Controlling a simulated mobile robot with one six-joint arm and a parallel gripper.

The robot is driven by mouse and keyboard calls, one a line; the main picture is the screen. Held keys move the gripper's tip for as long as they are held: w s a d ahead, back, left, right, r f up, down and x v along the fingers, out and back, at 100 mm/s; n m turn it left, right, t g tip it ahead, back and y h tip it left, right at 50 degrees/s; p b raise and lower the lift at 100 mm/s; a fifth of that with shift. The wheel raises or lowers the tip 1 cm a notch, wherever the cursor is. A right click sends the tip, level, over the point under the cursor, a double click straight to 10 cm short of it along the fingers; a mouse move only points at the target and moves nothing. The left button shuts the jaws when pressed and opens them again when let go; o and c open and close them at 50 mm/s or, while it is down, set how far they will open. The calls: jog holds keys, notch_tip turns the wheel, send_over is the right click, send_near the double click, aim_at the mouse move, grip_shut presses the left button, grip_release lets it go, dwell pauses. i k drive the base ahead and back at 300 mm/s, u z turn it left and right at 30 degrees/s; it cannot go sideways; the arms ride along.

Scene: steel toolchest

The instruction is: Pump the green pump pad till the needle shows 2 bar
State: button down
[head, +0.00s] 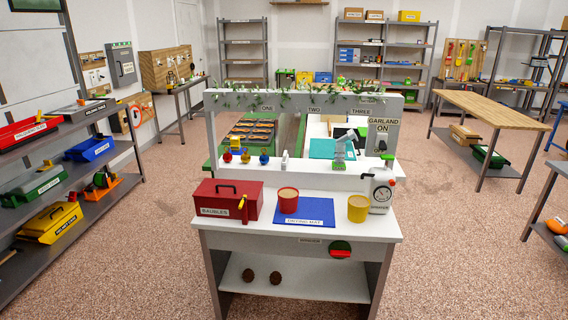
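A white tank (381,190) with a round dial on its front stands at the right end of the white desk. The needle is too small to read. My gripper is not in view.
On the desk (230,230) are a red box (228,201) labelled BAUBLES, a red cup (288,200), a blue drying mat (303,212) and a yellow cup (358,208) close left of the tank. A garlanded frame (300,102) rises behind. Open floor surrounds the desk.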

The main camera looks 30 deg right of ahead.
aim_at(387, 157)
jog(key=z, duration=4.35)
jog(key=i, duration=0.1)
jog(key=u, duration=3.3)
